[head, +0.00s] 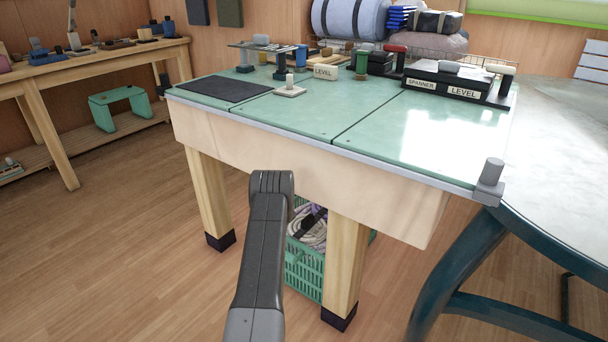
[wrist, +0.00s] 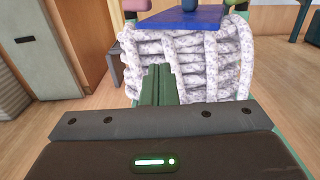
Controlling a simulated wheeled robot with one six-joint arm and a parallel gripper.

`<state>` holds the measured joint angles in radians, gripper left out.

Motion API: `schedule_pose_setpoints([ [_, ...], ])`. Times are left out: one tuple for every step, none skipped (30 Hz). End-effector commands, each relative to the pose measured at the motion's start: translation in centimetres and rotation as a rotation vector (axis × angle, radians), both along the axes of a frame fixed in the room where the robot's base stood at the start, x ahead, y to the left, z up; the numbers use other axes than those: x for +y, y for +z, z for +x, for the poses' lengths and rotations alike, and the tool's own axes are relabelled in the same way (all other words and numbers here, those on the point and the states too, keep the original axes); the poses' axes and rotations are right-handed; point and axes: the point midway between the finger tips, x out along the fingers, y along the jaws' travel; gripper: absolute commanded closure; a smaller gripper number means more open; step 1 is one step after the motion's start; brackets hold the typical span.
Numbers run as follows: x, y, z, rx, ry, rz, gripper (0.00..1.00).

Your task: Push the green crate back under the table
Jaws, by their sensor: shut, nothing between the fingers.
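The green crate (head: 304,270) stands on the floor below the workbench, between its front legs, with coiled pale rope (head: 309,228) in it. Part of the crate is hidden by my arm and by the right front leg. The table (head: 290,156) has a green top and a pale wooden apron above the crate. My gripper (wrist: 160,72) shows in the wrist view, its two dark green fingers together and empty. They point at the pale speckled rope (wrist: 205,72), which fills the view ahead. I cannot tell whether they touch it. In the head view the gripper is hidden.
The table's right front leg (head: 346,262) and left front leg (head: 209,198) flank the crate. A round table (head: 560,150) with dark curved legs stands close at the right. Tools lie on the bench top. The wooden floor at the left is clear.

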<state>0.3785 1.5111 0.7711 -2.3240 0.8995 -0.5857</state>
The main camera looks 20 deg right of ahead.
Motion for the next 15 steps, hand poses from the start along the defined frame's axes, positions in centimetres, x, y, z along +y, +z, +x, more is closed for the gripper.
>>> schedule_pose_setpoints([
  [0.52, 0.11, -0.25, 0.003, 0.002, 0.001, 1.00],
  [0.73, 0.11, -0.39, 0.003, 0.001, 0.001, 1.00],
  [0.97, 0.08, -0.57, 0.003, 0.001, 0.001, 1.00],
  [1.11, 0.08, -0.65, 0.001, 0.001, 0.000, 1.00],
  [1.21, 0.08, -0.72, 0.001, 0.001, 0.001, 1.00],
  [1.34, 0.05, -0.80, 0.001, 0.001, 0.001, 1.00],
  [1.39, 0.03, -0.85, 0.001, 0.001, 0.001, 1.00],
  [1.44, 0.00, -0.89, 0.001, 0.001, 0.001, 1.00],
  [1.47, -0.02, -0.92, 0.001, 0.001, 0.001, 1.00],
  [1.47, -0.03, -0.93, 0.001, 0.001, 0.001, 1.00],
  [1.47, -0.04, -0.93, 0.001, 0.001, 0.001, 1.00],
  [1.47, -0.04, -0.92, 0.001, 0.001, 0.001, 1.00],
  [1.47, -0.04, -0.92, 0.001, 0.001, 0.001, 1.00],
  [1.45, -0.04, -0.92, 0.001, 0.001, 0.001, 1.00],
  [1.45, -0.05, -0.92, 0.001, 0.001, 0.001, 1.00],
])
